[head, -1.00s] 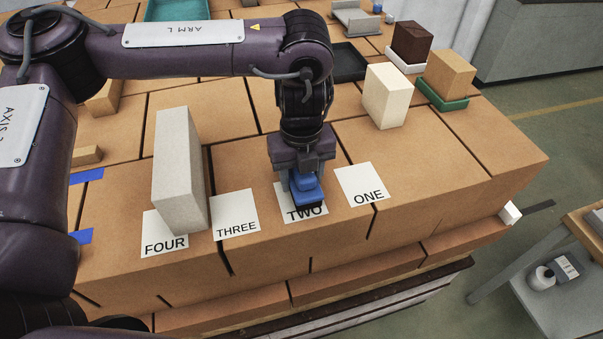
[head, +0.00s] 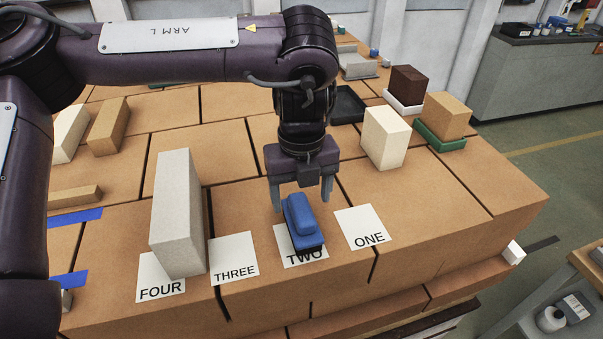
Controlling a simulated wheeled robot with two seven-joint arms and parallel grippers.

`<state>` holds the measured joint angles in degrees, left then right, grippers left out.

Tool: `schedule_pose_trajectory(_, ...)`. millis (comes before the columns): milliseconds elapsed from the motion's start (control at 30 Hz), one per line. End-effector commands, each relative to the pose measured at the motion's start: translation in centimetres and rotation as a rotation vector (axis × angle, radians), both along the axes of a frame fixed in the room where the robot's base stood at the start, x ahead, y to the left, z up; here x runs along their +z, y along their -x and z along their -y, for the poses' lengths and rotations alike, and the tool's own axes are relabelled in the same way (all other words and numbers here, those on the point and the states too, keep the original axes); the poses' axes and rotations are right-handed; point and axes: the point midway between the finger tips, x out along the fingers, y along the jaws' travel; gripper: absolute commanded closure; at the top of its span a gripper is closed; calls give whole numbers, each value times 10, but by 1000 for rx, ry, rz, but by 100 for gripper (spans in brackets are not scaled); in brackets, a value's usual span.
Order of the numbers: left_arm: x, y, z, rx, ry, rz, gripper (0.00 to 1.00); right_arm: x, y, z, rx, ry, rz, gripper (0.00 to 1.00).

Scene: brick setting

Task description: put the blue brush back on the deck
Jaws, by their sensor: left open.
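The blue brush (head: 301,219), with a blue handle and dark bristles, rests on the card marked TWO (head: 284,236), on the brick-coloured deck (head: 240,180). My left gripper (head: 300,196) is open, pointing down just above and behind the brush. Its fingers are spread wider than the brush and look clear of it. Whether a finger touches the brush's far end I cannot tell. My right gripper is not in view.
A tall grey block (head: 176,215) stands on the card marked FOUR (head: 158,280). Cards THREE (head: 233,258) and ONE (head: 362,227) are bare. A cream block (head: 385,137), a dark tray (head: 347,106) and a tan block in a green tray (head: 428,137) stand behind right.

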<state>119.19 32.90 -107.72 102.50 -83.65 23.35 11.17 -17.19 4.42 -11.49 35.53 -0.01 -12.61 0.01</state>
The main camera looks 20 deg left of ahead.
Motion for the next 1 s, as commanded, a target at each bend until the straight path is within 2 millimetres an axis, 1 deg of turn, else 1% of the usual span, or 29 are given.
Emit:
schedule_pose_trajectory(33,11,-1,0,0,-1,7,29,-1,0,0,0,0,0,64)
schedule_pose_trajectory(100,23,-1,0,-1,-2,6,29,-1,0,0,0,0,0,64)
schedule_pose_trajectory(200,37,-1,0,0,-1,4,29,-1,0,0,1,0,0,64)
schedule_pose_trajectory(333,48,0,0,0,0,2,29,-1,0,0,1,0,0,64)
schedule_pose_trajectory(500,52,0,0,0,0,-1,29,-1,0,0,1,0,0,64)
schedule_pose_trajectory(1000,52,0,0,0,1,-1,29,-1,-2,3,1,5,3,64)
